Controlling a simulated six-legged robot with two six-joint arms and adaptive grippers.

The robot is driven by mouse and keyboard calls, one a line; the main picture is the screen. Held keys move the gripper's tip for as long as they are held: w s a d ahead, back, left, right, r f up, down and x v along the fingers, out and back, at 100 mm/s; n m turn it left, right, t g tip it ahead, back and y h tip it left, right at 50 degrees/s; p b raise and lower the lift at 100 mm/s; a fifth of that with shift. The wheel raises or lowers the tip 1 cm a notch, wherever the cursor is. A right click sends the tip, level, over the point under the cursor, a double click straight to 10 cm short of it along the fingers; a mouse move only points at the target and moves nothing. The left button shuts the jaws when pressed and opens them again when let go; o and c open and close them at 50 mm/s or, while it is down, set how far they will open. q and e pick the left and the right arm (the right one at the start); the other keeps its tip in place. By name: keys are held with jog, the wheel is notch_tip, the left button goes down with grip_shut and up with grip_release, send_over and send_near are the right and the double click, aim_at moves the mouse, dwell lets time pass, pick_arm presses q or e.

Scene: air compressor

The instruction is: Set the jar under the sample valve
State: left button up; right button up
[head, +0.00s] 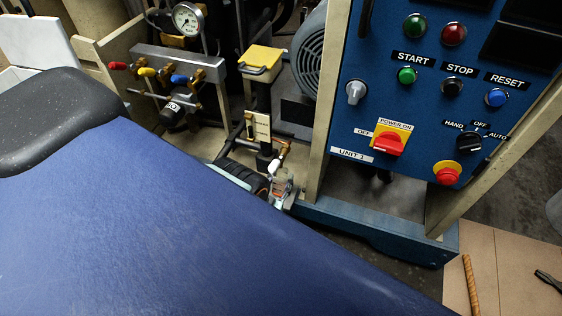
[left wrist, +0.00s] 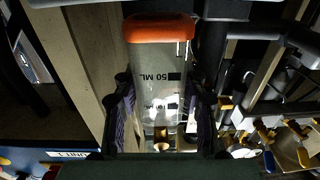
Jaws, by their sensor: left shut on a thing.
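The jar (left wrist: 158,85) is clear with an orange end (left wrist: 160,28) and 50 ML markings. In the left wrist view it stands between the two dark fingers of my left gripper (left wrist: 160,115), which is shut on it. In the head view my left gripper (head: 262,187) is partly hidden by the blue surface in front. The clear jar (head: 283,186) shows small at its tip, close below a small white-handled fitting (head: 286,149), which looks like the sample valve. I cannot tell whether the jar touches anything there. My right gripper is not in view.
A blue control panel (head: 350,125) stands just to the right, on a cream post (head: 331,70) and a blue base (head: 370,228). A manifold (head: 175,62) with red, yellow and blue handles and a gauge (head: 188,19) is at the left. Room around the jar is narrow.

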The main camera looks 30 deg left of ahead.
pick_arm(q)
jog(key=shift+s, duration=0.1)
dwell(0.4)
jog(key=shift+f, duration=0.6)
jog(key=o, duration=1.4)
jog(key=shift+r, duration=0.1)
